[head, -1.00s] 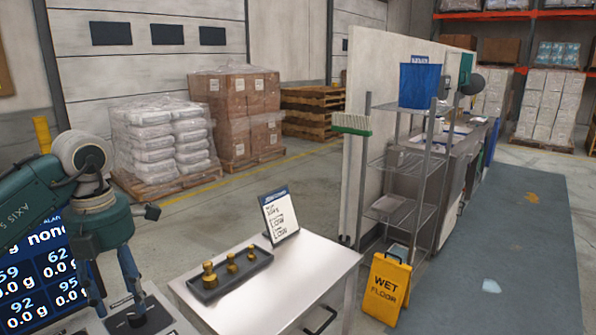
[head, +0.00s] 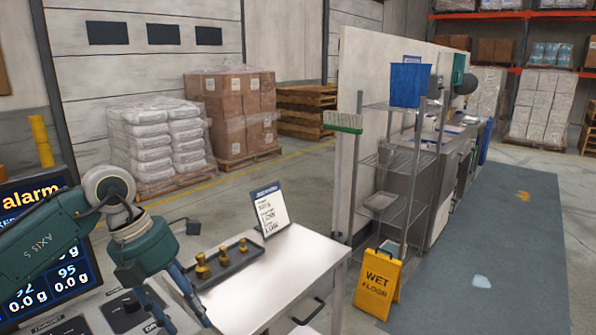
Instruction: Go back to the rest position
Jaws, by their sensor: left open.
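My left gripper (head: 181,308) is at the lower left, on the green arm that comes in from the left. Its blue fingers point down and stand apart with nothing seen between them. It is over or in front of the weigher with black pads (head: 125,312), beside the left edge of the steel table (head: 278,276). Whether its fingertips touch anything cannot be told. My right gripper is out of view.
A black tray (head: 232,272) with several brass weights and a standing sign card (head: 270,212) are on the steel table. A display screen (head: 65,285) is behind my arm. A yellow wet floor sign (head: 378,283) and a wire shelf rack (head: 392,160) stand to the right.

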